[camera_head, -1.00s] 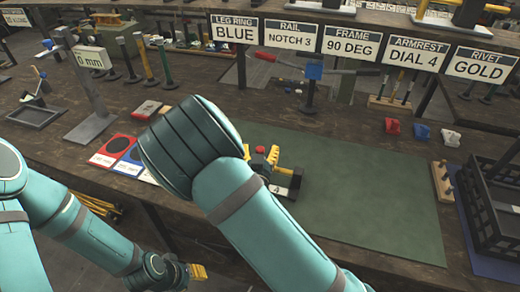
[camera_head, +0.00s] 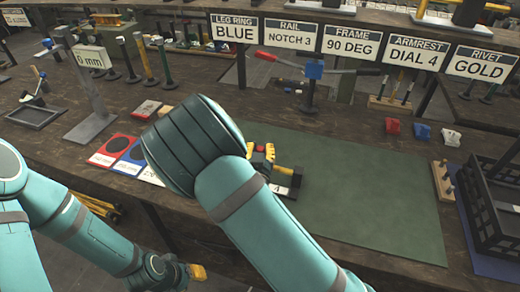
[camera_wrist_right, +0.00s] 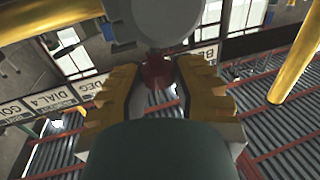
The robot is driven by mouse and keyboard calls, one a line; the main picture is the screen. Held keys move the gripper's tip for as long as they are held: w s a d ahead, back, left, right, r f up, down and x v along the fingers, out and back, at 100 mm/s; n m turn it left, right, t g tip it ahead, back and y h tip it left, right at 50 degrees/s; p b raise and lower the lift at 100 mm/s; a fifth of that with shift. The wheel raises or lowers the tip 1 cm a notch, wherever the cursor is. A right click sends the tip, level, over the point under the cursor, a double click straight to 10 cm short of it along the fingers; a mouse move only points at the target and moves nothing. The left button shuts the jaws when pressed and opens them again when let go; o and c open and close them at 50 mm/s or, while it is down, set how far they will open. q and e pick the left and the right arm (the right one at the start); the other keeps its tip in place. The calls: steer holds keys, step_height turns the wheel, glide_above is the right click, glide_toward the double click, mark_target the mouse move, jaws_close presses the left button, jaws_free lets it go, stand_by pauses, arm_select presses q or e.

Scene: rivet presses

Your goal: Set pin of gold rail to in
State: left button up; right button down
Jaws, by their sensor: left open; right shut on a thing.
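My right arm crosses the middle of the head view. Its gripper (camera_head: 270,157), with yellow fingers, is over the near left part of the green mat. In the right wrist view its two fingers (camera_wrist_right: 157,100) stand either side of a small red knob-like part (camera_wrist_right: 158,74) and are shut on it. A dark block with a light number plate (camera_head: 285,182) shows beside the gripper in the head view. The gold rail and its pin are not clearly told apart; my arm hides much of that spot. My left gripper (camera_head: 196,272) is open, low at the bench's front, away from the work.
The green mat (camera_head: 360,190) is bare right of the gripper. A black rack (camera_head: 492,205) stands at the right. Red, blue and white small parts (camera_head: 422,131) lie behind the mat. A grey stand (camera_head: 90,90) is at the left. Signs (camera_head: 350,43) hang across the back.

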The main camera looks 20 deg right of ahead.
steer(key=shift+f+b, duration=0.6)
steer(key=shift+f, duration=0.35)
steer(key=c, duration=0.7)
jaws_free()
steer(key=v, duration=1.2)
steer(key=shift+r, duration=0.1)
steer(key=shift+s, duration=0.1)
